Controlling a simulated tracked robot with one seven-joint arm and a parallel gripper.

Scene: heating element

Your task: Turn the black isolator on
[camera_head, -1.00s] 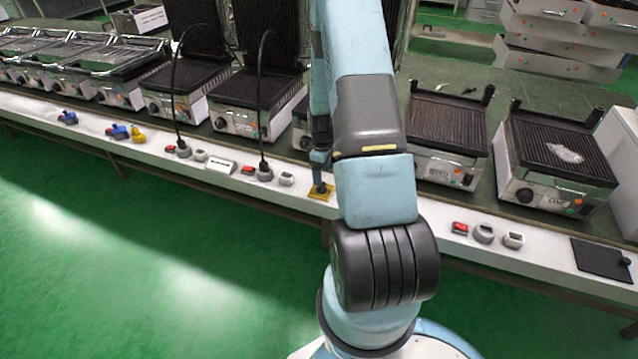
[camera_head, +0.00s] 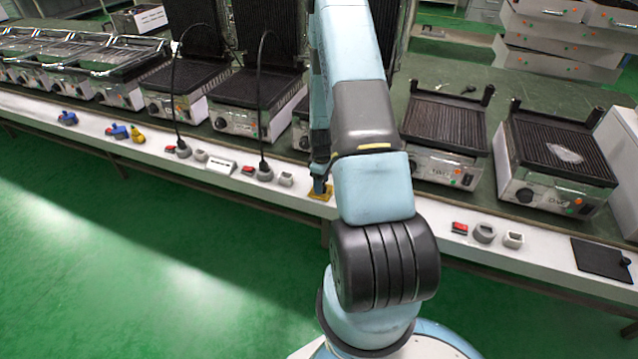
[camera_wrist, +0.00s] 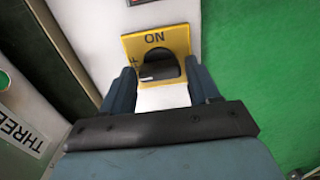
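The isolator is a black knob (camera_wrist: 159,69) on a yellow plate (camera_wrist: 178,37) fixed to the white front ledge. In the wrist view the plate reads "ON" beyond the knob, and part of another label shows at the knob's left. My gripper (camera_wrist: 160,76) is open, with one blue finger on each side of the knob. I see gaps between the fingers and the knob; no contact is clear. In the head view my gripper (camera_head: 320,186) is over the plate (camera_head: 321,196) and hides most of the knob.
Several contact grills stand behind the ledge; one (camera_head: 443,130) is right of my arm. Grey sockets and red switches (camera_head: 459,228) sit on the ledge. Two black cables (camera_head: 261,105) rise from sockets at left. Green floor (camera_head: 150,270) in front is clear.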

